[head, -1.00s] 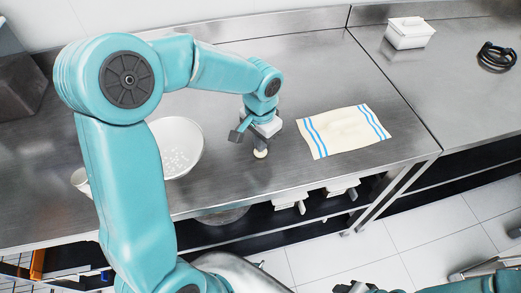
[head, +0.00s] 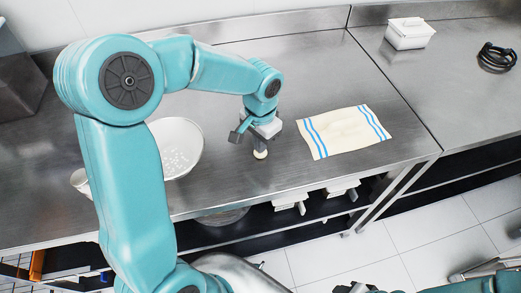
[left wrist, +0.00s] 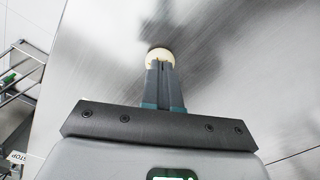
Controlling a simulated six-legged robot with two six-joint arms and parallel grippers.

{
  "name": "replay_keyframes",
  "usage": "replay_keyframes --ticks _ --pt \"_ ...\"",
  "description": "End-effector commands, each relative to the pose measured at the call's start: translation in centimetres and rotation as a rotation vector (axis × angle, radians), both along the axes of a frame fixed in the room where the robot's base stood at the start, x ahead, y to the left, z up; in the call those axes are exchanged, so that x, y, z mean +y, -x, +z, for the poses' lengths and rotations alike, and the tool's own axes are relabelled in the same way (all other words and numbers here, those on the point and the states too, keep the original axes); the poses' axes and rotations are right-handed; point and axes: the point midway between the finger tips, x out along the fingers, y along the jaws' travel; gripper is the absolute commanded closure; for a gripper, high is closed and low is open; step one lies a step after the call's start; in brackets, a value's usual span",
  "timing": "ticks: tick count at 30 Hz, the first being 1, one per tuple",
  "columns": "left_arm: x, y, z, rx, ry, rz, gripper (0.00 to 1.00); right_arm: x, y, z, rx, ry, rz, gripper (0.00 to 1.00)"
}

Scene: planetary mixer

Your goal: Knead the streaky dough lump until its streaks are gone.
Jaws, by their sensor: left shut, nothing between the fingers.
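The dough lump (head: 260,154) is a small cream ball on the steel worktop, near its front edge. My left gripper (head: 259,146) points down right over it, fingers shut, with the tips at the top of the lump. In the left wrist view the lump (left wrist: 159,52) shows as a pale round just beyond the closed fingertips (left wrist: 160,64), partly hidden by them. It is not between the fingers. It is too small to tell whether streaks show on it. My right gripper cannot be made out.
A white dish (head: 188,140) with small pale bits stands left of the lump, partly behind my arm, beside a white cup (head: 79,179). A cream cloth with blue stripes (head: 345,131) lies to the right. A white lidded box (head: 407,34) and black coil (head: 497,56) are farther right.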

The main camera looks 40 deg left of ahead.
Motion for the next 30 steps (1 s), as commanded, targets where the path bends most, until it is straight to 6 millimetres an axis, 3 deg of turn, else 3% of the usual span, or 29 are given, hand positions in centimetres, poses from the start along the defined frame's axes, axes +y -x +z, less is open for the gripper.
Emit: replay_keyframes --ticks 8,30 --pt "0.0 0.0 1.4 -0.002 -0.001 0.0 1.0 0.0 0.0 1.0 0.0 0.0 0.0 0.57" --pt "0.0 -0.1 0.2 -0.003 0.0 0.0 1.0 0.0 0.0 0.0 0.0 0.0 0.0 0.57"
